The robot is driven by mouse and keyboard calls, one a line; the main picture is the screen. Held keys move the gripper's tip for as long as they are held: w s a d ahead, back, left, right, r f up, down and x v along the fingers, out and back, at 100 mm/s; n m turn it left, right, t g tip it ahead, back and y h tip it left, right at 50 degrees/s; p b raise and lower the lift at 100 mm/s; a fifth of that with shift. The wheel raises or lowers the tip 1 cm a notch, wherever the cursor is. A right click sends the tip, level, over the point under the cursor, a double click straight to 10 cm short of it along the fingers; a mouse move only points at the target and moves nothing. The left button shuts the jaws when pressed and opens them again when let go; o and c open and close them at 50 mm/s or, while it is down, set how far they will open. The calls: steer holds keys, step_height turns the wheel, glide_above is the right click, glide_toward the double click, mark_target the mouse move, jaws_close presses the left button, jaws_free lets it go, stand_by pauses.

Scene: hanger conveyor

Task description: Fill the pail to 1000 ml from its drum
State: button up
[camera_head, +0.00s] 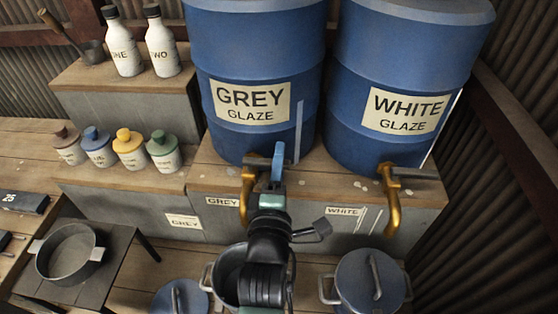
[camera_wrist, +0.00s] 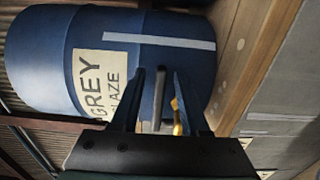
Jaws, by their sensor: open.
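The blue GREY GLAZE drum (camera_head: 250,60) stands on a wooden bench, with a brass tap (camera_head: 246,195) at its lower front. An open grey pail (camera_head: 228,272) stands below that tap, partly hidden behind my arm; I cannot tell its level. My gripper (camera_head: 278,160) is at the tap, just right of the brass spout in the head view. In the wrist view, my gripper (camera_wrist: 159,75) is open, with the dark tap handle (camera_wrist: 161,98) between its fingers and brass (camera_wrist: 177,120) behind. Contact with the handle cannot be told.
A WHITE GLAZE drum (camera_head: 405,70) with its own tap (camera_head: 392,205) stands at right, above a lidded pail (camera_head: 368,280). Another lid (camera_head: 180,298) shows at the bottom. Several small bottles (camera_head: 130,150), two white bottles (camera_head: 162,45) and a pan (camera_head: 70,255) are at left.

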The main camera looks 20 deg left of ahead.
jaws_close()
stand_by(1.4)
